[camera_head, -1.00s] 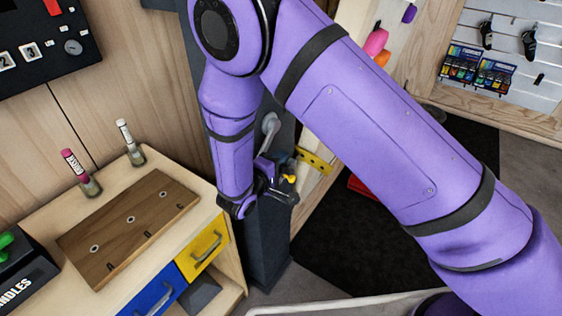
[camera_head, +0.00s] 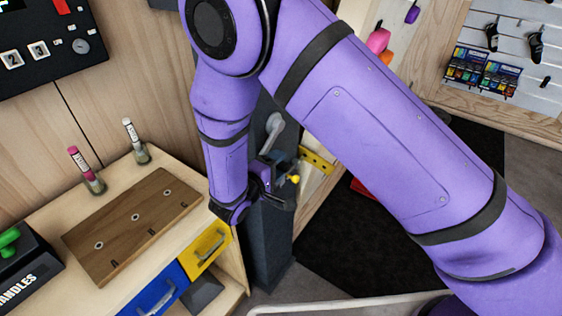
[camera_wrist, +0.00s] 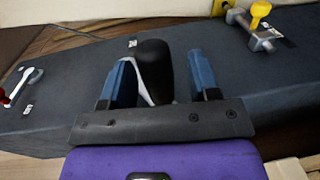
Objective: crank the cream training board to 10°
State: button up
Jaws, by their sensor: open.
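A dark grey post (camera_head: 270,240) stands right of the wooden cabinet. A grey crank arm (camera_head: 273,135) sits high on it, just above my gripper (camera_head: 268,190). In the wrist view my gripper (camera_wrist: 158,78) is open, with its two blue fingers apart. A black crank grip (camera_wrist: 154,62) on a silver arm shows between and beyond the fingers; I cannot tell whether they touch it. A yellow knob (camera_head: 294,180) is right of my gripper and also shows in the wrist view (camera_wrist: 260,10). A pale panel with coloured holds (camera_head: 366,62), perhaps the training board, is mostly hidden behind my arm.
A yellow plate with holes (camera_head: 317,160) is right of the post. The cabinet left carries a brown wooden board (camera_head: 130,225), two bottles and a black handles box (camera_head: 28,272). A white lever (camera_wrist: 25,85) with a red knob lies left in the wrist view. A black mat (camera_head: 345,245) covers the floor.

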jog(key=f+v, duration=0.1)
jog(key=v, duration=0.7)
jog(key=shift+s+r, duration=0.2)
jog(key=shift+r, duration=0.3)
jog(key=shift+a, duration=0.15)
jog(key=d+r+m+g, duration=0.7)
jog(key=d+r+g, duration=0.4)
jog(key=d+r, duration=0.95)
jog(key=s+d+r+m+t+y, duration=0.1)
jog(key=s+d+r+m+y, duration=0.1)
jog(key=s+d+r+y, duration=0.3)
jog(key=s+d+r+m+t+y, duration=0.1)
jog(key=s+d+r+y, duration=0.4)
jog(key=s, duration=0.8)
jog(key=shift+s+d+r+m+t, duration=0.5)
jog(key=shift+d+r, duration=0.5)
jog(key=shift+d, duration=0.65)
jog(key=shift+w, duration=0.2)
jog(key=shift+c, duration=0.3)
